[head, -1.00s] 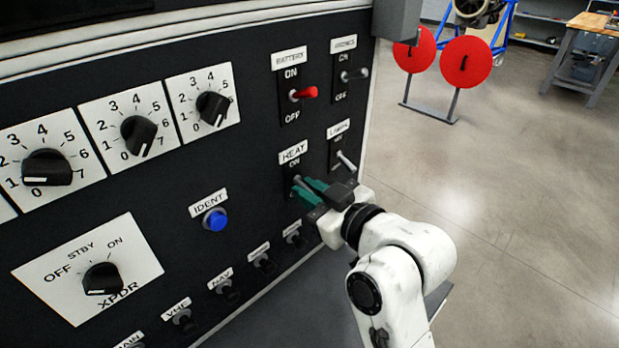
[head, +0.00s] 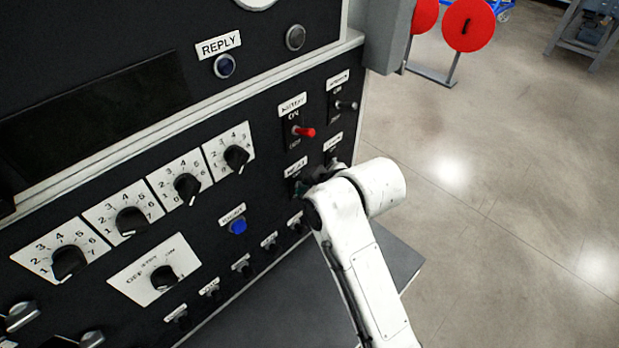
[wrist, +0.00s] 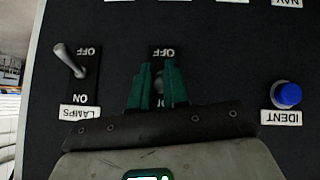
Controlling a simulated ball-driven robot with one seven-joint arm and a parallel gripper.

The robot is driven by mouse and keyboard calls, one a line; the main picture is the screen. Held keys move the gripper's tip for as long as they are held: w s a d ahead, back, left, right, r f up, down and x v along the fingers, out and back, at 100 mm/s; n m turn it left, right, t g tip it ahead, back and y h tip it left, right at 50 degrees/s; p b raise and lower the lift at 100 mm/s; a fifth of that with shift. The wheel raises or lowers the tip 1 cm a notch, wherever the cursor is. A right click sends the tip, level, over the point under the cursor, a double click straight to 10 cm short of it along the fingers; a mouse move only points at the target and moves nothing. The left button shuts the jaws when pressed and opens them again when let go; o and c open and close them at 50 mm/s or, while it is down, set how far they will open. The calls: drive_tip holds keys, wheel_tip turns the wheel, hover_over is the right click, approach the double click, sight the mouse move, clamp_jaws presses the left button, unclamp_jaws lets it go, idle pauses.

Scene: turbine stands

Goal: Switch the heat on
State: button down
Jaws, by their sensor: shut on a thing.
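The HEAT switch sits on the black panel under its white HEAT label (head: 296,168). In the wrist view, which shows the panel upside down, its metal lever (wrist: 159,86) is seen between the two green fingers of my gripper (wrist: 155,72). My gripper is shut on the lever. The OFF mark (wrist: 162,52) shows past the fingertips; the ON mark is mostly hidden by my gripper. In the head view my arm covers most of the switch, and I cannot tell the lever's exact tilt.
The LAMPS switch (wrist: 70,60) stands close beside my gripper. The red BATTERY lever (head: 304,132) and another toggle (head: 346,105) are above. The blue IDENT button (head: 238,227) and several knobs lie left. Open floor (head: 480,220) is right of the panel.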

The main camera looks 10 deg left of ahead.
drive_tip(key=shift+a+r+p, duration=0.1)
drive_tip(key=shift+r+p, duration=0.05)
drive_tip(key=shift+p, duration=0.25)
drive_tip(key=c, duration=1.1)
unclamp_jaws()
drive_tip(key=shift+g+h, duration=0.3)
drive_tip(key=b+v, duration=0.1)
drive_tip(key=v, duration=0.9)
drive_tip(key=shift+s+d+r+b, duration=0.15)
drive_tip(key=shift+d+r+b, duration=0.1)
drive_tip(key=shift+b, duration=0.05)
drive_tip(key=s+d+f+m+g+h+b, duration=0.3)
drive_tip(key=s+d+f+m, duration=0.6)
drive_tip(key=s+d+f, duration=1.05)
drive_tip(key=s+d+f+m+h, duration=0.1)
drive_tip(key=s+d+f, duration=0.1)
drive_tip(key=s+d, duration=0.1)
drive_tip(key=s+d+f+m+g+h, duration=0.1)
drive_tip(key=s+d+f, duration=0.1)
drive_tip(key=s+d, duration=0.1)
drive_tip(key=s+d+f+m+h, duration=0.1)
drive_tip(key=s+d+f, duration=0.1)
drive_tip(key=s+d, duration=0.1)
drive_tip(key=shift+s+f+m+g, duration=0.3)
drive_tip(key=shift+s+m+g, duration=0.1)
drive_tip(key=shift+s, duration=0.4)
